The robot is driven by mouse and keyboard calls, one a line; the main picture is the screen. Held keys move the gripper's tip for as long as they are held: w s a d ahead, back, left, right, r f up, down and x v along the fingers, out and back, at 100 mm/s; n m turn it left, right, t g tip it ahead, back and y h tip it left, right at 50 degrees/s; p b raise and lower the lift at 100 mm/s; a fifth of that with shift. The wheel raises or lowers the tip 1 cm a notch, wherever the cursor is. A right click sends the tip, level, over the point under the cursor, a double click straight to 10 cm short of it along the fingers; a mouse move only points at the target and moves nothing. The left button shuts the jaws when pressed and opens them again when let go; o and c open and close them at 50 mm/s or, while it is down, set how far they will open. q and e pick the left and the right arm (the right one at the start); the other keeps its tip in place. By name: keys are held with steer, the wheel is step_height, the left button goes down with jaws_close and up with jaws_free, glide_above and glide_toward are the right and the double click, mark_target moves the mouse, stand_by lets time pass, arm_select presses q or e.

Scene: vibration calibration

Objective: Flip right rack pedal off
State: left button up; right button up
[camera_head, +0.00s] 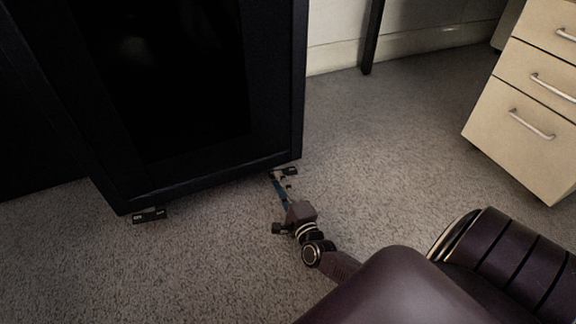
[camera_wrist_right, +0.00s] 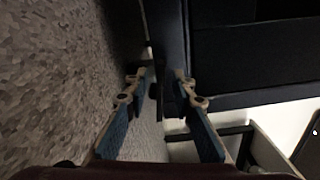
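The black rack (camera_head: 270,80) stands on the carpet at the left of the head view. Its right pedal (camera_head: 291,171) is a small dark piece at the rack's bottom right corner. Its left pedal (camera_head: 149,215) is at the bottom left corner. My right gripper (camera_head: 281,178) is low over the floor with its fingertips at the right pedal. In the right wrist view the fingers (camera_wrist_right: 160,82) are apart, with dark parts by the rack's edge between and beyond them. I cannot tell whether they touch the pedal, or which way it is flipped. My left gripper is not seen.
A beige drawer cabinet (camera_head: 520,110) with metal handles stands at the right. A pale wall with a baseboard (camera_head: 400,47) and a dark upright post (camera_head: 372,38) are behind. Grey carpet (camera_head: 385,140) between the rack and the cabinet is clear.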

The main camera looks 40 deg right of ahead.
steer(key=v, duration=0.8)
steer(key=shift+s+a, duration=0.1)
steer(key=shift+s, duration=0.05)
